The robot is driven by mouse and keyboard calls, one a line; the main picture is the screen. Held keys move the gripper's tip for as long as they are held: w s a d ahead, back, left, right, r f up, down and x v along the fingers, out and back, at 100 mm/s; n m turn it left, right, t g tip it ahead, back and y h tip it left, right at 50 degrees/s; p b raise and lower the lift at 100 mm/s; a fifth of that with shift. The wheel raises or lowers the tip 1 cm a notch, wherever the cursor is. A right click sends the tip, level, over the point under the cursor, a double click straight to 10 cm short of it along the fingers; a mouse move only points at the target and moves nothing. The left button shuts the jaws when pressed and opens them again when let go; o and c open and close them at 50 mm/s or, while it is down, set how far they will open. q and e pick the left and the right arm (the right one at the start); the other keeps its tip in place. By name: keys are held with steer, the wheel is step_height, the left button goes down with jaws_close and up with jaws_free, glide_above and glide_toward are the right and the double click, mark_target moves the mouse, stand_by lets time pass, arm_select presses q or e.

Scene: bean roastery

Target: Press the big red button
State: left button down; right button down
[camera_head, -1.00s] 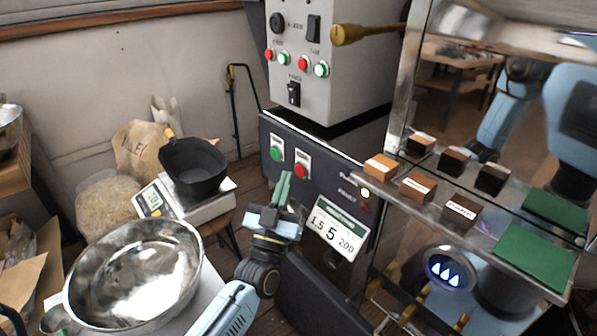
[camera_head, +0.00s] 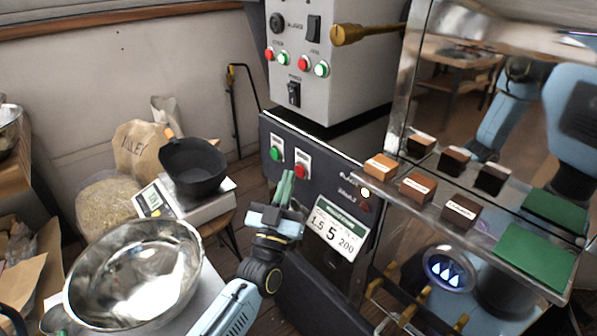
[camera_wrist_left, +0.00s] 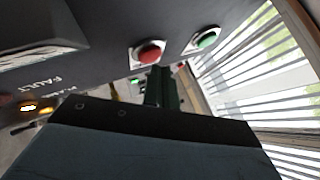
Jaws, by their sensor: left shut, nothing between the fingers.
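The big red button (camera_head: 301,171) sits on a white plate on the dark front panel of the machine, to the right of a green button (camera_head: 275,154). My left gripper (camera_head: 286,178) is shut and empty, its green fingers pointing up at the panel just below and left of the red button. In the left wrist view the red button (camera_wrist_left: 149,53) shows just beyond the shut fingertips (camera_wrist_left: 158,72), and the green button (camera_wrist_left: 207,39) lies to its right. I cannot tell whether the fingertips touch the red button. My right gripper is not clearly in view.
A white number card (camera_head: 337,229) is fixed on the panel right of my left gripper. A steel shelf (camera_head: 478,229) with several wooden blocks juts out at the right. A steel bowl (camera_head: 135,275) and a scale (camera_head: 212,203) with a black pan (camera_head: 194,168) stand at the left.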

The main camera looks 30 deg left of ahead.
arm_select(q)
steer(key=shift+w+d, duration=0.25)
steer(key=shift+w, duration=0.3)
stand_by(0.7)
steer(key=shift+s, duration=0.1)
steer(key=shift+s+a+p, duration=0.3)
steer(key=shift+s+p, duration=0.15)
steer(key=shift+s, duration=0.25)
steer(key=shift+s+a+p, duration=0.3)
steer(key=shift+s+p, duration=0.1)
steer(key=shift+s, duration=0.35)
steer(key=shift+s+a+p, duration=0.35)
steer(key=shift+s+p, duration=0.1)
steer(key=shift+s, duration=0.35)
steer(key=shift+s+a+p, duration=0.3)
steer(key=shift+s+p, duration=0.1)
steer(key=shift+s, duration=0.35)
